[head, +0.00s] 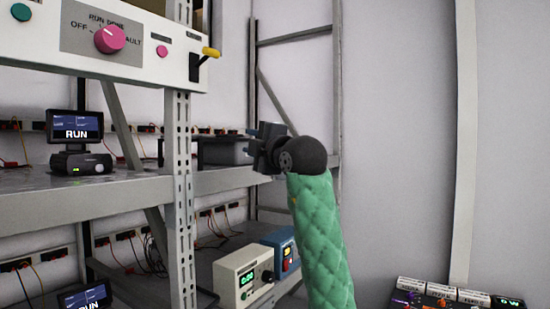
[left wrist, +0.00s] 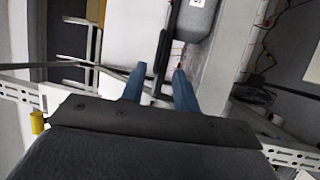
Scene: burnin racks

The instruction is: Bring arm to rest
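My left arm in its green quilted sleeve (head: 320,240) rises from the bottom of the head view, right of the racks. It ends in a dark wrist and my left gripper (head: 262,131), held up in front of the rack's right end. In the left wrist view the two blue fingers of the gripper (left wrist: 160,84) stand apart with a gap between them. Nothing is held; a dark bar shows behind the gap. My right gripper is in neither view.
A white control panel (head: 130,70) with a pink knob (head: 109,39) and yellow-tipped lever (head: 210,52) is at upper left. A monitor (head: 76,127) reading RUN stands on the shelf (head: 110,182). A cream instrument (head: 242,278) and blue one (head: 285,253) sit lower. The right wall is clear.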

